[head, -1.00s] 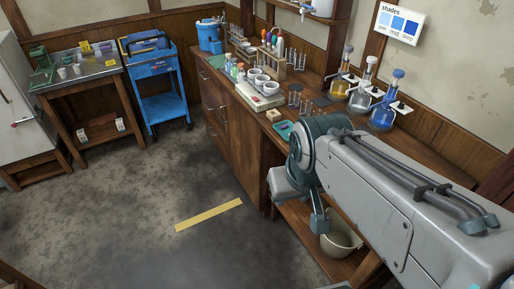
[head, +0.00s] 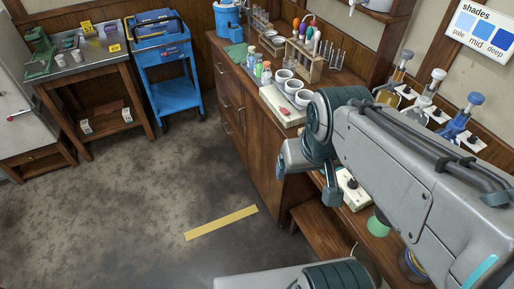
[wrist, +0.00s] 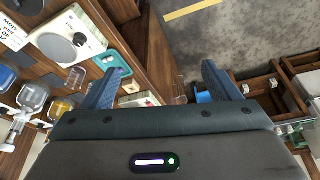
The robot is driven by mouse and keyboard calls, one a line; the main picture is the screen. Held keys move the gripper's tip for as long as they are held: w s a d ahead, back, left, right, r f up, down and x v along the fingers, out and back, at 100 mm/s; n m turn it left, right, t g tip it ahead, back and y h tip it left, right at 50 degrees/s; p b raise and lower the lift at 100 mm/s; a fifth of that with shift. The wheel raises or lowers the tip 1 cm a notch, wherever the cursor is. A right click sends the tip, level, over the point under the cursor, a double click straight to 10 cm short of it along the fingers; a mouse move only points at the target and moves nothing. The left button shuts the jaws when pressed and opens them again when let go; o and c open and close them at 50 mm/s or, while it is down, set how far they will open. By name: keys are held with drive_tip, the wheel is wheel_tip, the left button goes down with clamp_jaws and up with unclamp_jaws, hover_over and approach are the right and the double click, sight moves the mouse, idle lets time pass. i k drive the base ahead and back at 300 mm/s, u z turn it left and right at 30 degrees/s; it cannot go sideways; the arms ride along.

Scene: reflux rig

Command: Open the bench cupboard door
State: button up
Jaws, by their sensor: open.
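The bench cupboard door (head: 264,155) is a dark wooden panel in the bench front in the head view. It looks shut, flush with the front. A slim upright handle (head: 242,118) shows near its left edge. In the wrist view, my gripper (wrist: 163,73) is open and empty, its two blue-grey fingers spread wide. The dark bench front (wrist: 158,45) shows beyond and between them.
The bench top carries bottles (head: 257,69), white cups (head: 294,88), a test-tube rack (head: 303,60) and flasks (head: 455,123). Drawers (head: 226,90) lie left of the door. A blue trolley (head: 168,90) stands at the back. The floor (head: 160,185) before the bench is clear, with yellow tape (head: 222,222).

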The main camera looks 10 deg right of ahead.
sight(262, 145)
drive_tip(key=k, duration=0.6)
drive_tip(key=u, duration=0.5)
drive_tip(key=i, duration=1.95)
drive_tip(key=z, duration=0.65)
